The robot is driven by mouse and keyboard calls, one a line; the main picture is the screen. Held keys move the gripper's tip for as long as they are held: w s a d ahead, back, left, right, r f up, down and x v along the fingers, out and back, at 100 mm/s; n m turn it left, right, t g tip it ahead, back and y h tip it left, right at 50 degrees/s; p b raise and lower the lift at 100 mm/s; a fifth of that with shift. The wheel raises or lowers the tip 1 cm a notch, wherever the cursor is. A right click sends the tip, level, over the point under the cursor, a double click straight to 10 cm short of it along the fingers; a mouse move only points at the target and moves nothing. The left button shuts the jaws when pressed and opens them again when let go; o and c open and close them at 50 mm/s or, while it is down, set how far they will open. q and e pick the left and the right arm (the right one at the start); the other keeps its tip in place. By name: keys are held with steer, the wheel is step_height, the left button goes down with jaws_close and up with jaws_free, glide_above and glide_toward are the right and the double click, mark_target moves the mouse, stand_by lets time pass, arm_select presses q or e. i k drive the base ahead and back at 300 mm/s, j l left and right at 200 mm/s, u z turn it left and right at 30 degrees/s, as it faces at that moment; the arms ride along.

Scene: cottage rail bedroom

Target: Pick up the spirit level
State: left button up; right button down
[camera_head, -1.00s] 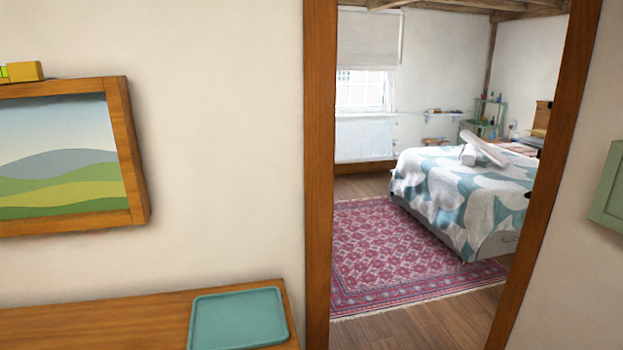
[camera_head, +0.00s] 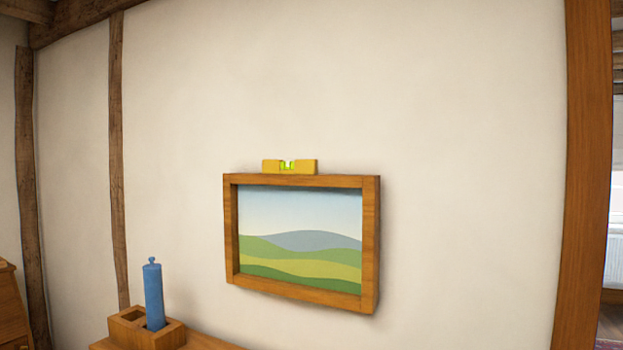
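The spirit level (camera_head: 303,167) is a small yellow block with a bright green vial in its middle. It rests on the top edge of a wooden picture frame (camera_head: 370,240) that hangs on the wall and holds a landscape of green hills. The level lies left of the middle of that top edge. Neither of my grippers shows in the head view.
A wooden shelf or table top (camera_head: 205,342) is at the bottom, below the picture. On it stands a wooden holder (camera_head: 128,327) with a blue cylinder (camera_head: 153,297) upright in it. A wooden door post (camera_head: 588,170) is at the right. The wall around the picture is bare.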

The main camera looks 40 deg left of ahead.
mark_target(301, 166)
steer(key=u, duration=1.35)
steer(key=i+j, duration=0.1)
steer(key=i+u, duration=0.05)
